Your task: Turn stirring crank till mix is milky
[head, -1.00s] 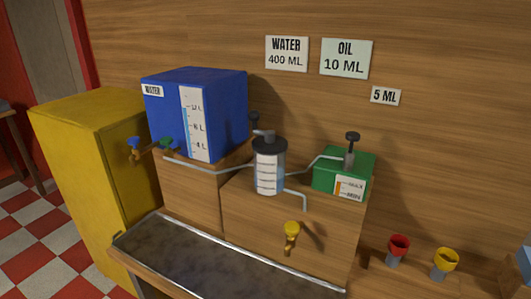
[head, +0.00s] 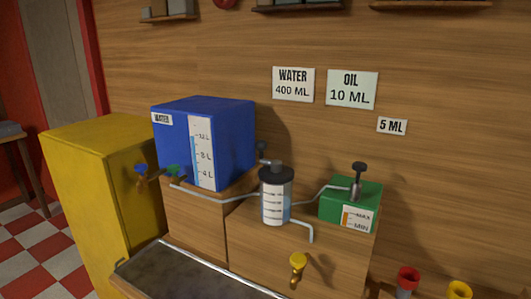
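The mixing vessel (head: 276,200) is a clear cylinder with white markings and a dark lid, on a wooden stand in the middle. A grey crank (head: 270,163) sits on its lid, with a dark knob (head: 262,148) at its end. The vessel's contents look pale, but I cannot tell whether they are mixed. Pipes link it to the blue water tank (head: 235,130) on the left and the green oil box (head: 338,190) on the right, which has a dark-knobbed pump handle (head: 358,175). Neither of my grippers is in view.
A yellow cabinet (head: 95,150) stands at the left. Blue and green taps (head: 141,169) are by the water tank, and a yellow tap (head: 298,262) is below the vessel. A metal tray (head: 180,275) lies in front. Red (head: 407,280) and yellow (head: 459,290) cups are lower right.

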